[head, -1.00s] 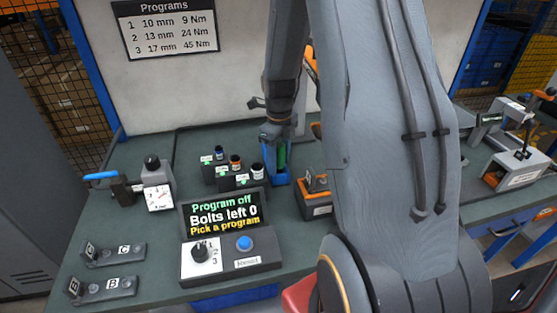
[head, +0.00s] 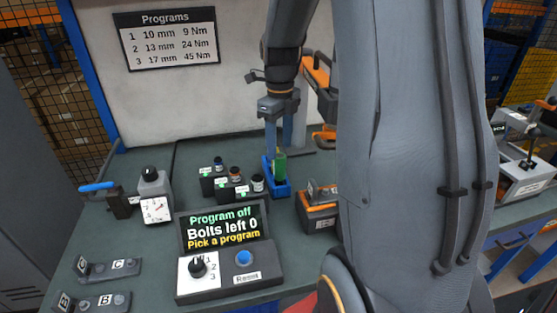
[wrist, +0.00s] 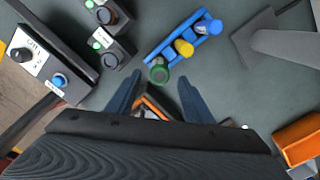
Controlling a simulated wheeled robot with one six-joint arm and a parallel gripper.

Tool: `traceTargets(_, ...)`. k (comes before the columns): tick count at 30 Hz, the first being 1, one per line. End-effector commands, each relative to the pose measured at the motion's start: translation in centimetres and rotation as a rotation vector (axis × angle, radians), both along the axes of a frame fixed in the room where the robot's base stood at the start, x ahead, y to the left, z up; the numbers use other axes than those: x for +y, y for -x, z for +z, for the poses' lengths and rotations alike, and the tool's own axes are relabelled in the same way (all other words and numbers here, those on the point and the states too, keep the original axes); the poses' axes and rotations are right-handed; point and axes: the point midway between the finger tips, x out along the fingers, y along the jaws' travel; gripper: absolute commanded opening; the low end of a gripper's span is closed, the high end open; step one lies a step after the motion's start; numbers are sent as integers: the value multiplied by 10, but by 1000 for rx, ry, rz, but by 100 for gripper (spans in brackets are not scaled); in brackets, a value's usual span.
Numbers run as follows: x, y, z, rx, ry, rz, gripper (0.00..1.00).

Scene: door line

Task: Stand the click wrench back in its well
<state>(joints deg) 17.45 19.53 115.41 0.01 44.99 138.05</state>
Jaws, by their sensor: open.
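A blue rack (head: 279,190) stands on the bench behind the control box. A green upright piece (head: 280,165) stands in it; I take this for the click wrench's handle, though its lower part is hidden. My gripper (head: 279,150) points down, open, over the green piece. In the wrist view its fingertips lie on either side of the green top, apart from it.
A control box (head: 228,262) reads "Program off, Bolts left 0". Dark socket holders (head: 228,188) stand left of the rack, an orange-and-grey holder (head: 318,212) to its right. Bench between is clear.

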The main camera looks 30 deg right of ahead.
Motion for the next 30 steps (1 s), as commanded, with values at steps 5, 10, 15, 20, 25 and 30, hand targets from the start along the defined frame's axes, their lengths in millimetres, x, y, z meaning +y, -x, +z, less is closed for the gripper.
traceTargets(5, 0, 0, 16, 1, 0, 1, 47)
traceTargets(10, 10, 6, 18, -1, 1, 124, 47)
traceTargets(15, 38, 24, 9, -11, 6, 519, 47)
traceTargets(20, 67, 46, 0, -22, 18, 969, 47)
traceTargets(25, 94, 73, -11, -29, 36, 1447, 47)
traceTargets(30, 119, 102, -21, -32, 58, 1924, 47)
